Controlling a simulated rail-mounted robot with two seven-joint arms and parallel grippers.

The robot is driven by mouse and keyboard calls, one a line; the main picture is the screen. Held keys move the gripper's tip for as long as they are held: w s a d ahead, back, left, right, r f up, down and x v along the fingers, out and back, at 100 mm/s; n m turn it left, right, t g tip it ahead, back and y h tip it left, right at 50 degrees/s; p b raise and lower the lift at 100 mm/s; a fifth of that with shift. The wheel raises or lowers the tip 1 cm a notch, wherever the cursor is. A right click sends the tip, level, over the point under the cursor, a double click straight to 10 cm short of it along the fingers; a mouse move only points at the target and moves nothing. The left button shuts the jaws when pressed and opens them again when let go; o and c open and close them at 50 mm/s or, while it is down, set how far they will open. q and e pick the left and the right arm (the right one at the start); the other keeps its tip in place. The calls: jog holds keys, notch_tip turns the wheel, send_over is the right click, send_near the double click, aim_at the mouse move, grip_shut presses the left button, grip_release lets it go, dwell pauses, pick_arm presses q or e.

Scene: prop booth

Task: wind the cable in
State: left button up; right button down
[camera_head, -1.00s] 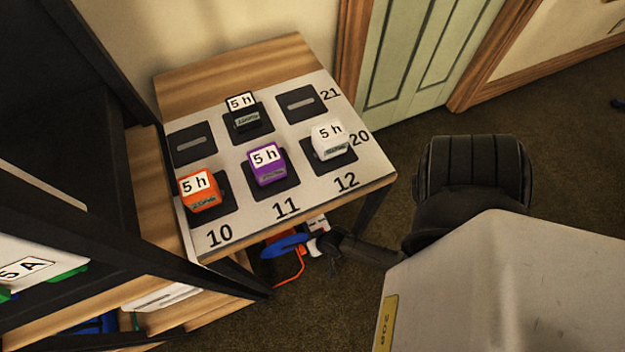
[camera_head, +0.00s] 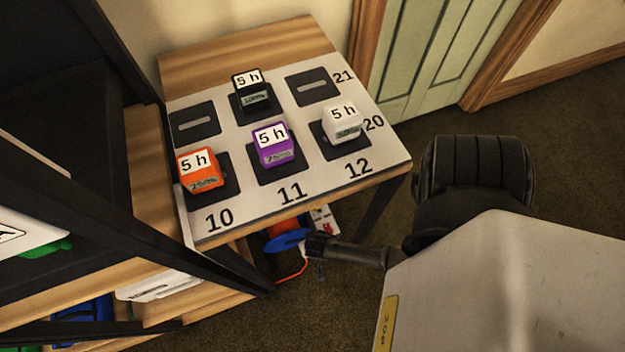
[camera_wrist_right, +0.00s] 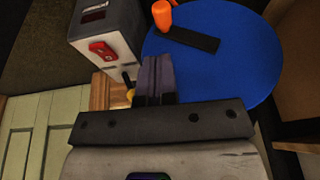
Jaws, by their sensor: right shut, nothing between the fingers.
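A blue reel disc (camera_head: 287,240) is low under the near edge of the wooden table, partly hidden by it. An orange cable (camera_head: 291,273) trails from it over the floor. In the right wrist view the disc (camera_wrist_right: 235,75) shows large, with a black crank arm (camera_wrist_right: 190,38) and an orange knob (camera_wrist_right: 163,14) near its upper left. My right gripper (camera_head: 308,243) is beside the disc, shut and empty. In the wrist view its fingers (camera_wrist_right: 155,62) overlap the disc's left edge, below the knob; I cannot tell whether they touch. My left gripper is out of view.
A white box with a red switch (camera_wrist_right: 103,50) stands left of the disc. The table (camera_head: 250,40) above carries several coloured 5 h blocks on a numbered mat. A black-framed shelf (camera_head: 100,195) stands at the left.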

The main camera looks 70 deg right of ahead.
jog(key=b+x, duration=0.2)
jog(key=x, duration=0.3)
jog(key=shift+a+b, duration=0.1)
jog(key=shift+b, duration=0.3)
jog(key=shift+w+a+f+b, duration=0.1)
jog(key=shift+f+b, duration=0.5)
jog(key=shift+f, duration=0.1)
jog(key=shift+f+b, duration=0.4)
jog(key=shift+f, duration=0.1)
jog(key=shift+a, duration=0.1)
